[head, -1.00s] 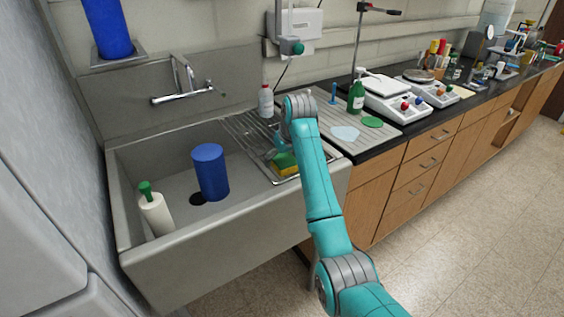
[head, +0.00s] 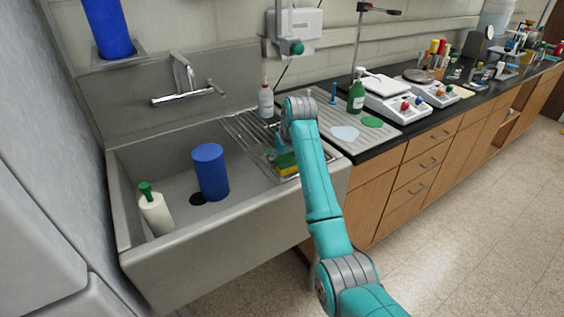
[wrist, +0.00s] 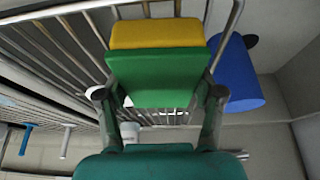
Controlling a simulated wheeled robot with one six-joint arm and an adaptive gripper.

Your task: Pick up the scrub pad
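The scrub pad, a yellow block with a green layer, sits on the wire rack beside the sink basin. In the head view the scrub pad (head: 289,170) shows just below my arm's end. In the wrist view the scrub pad (wrist: 155,75) fills the upper middle, green side nearer and yellow beyond. My gripper (wrist: 158,93) is open, with one fingertip at each side of the pad's green near end. I see no clear contact, and the gap looks small. In the head view my gripper is mostly hidden behind my arm.
The wire rack (head: 243,127) has metal rails around the pad. A blue cylinder (head: 210,172) and a white bottle with a green top (head: 155,210) stand in the sink (head: 215,238). A white bottle with a red cap (head: 266,102) stands behind the rack.

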